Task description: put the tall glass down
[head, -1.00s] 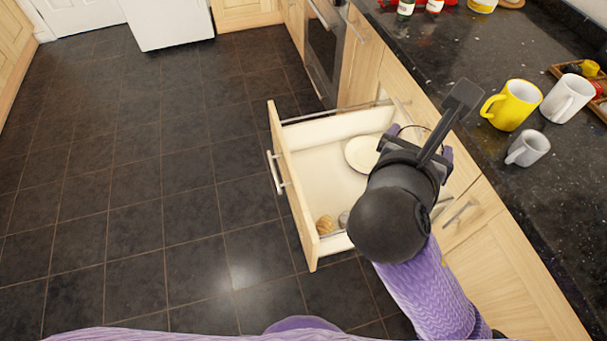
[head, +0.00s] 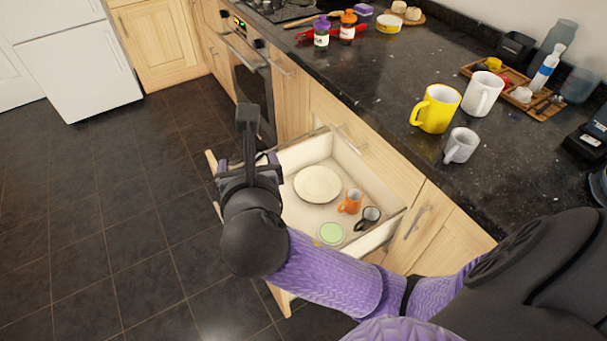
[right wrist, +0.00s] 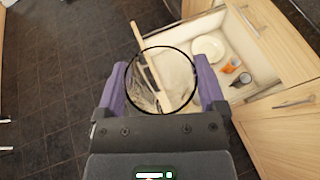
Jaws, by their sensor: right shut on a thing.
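The tall glass (right wrist: 160,82) is see-through, and its dark round rim shows between my fingers in the right wrist view. My right gripper (right wrist: 161,76) is shut on it. In the head view my right gripper (head: 246,162) is at the left side of the open drawer (head: 290,213), near its front panel. There the gripper and wrist hide most of the glass. In the wrist view the drawer front shows behind the glass, with dark floor to the left. My left gripper is not in view.
The drawer holds a cream plate (head: 317,184), an orange mug (head: 350,201), a dark mug (head: 368,218) and a pale green round thing (head: 331,233). On the granite counter (head: 400,180) stand a yellow mug (head: 437,108), a white mug (head: 482,94) and a grey mug (head: 461,145). Counter front is clear.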

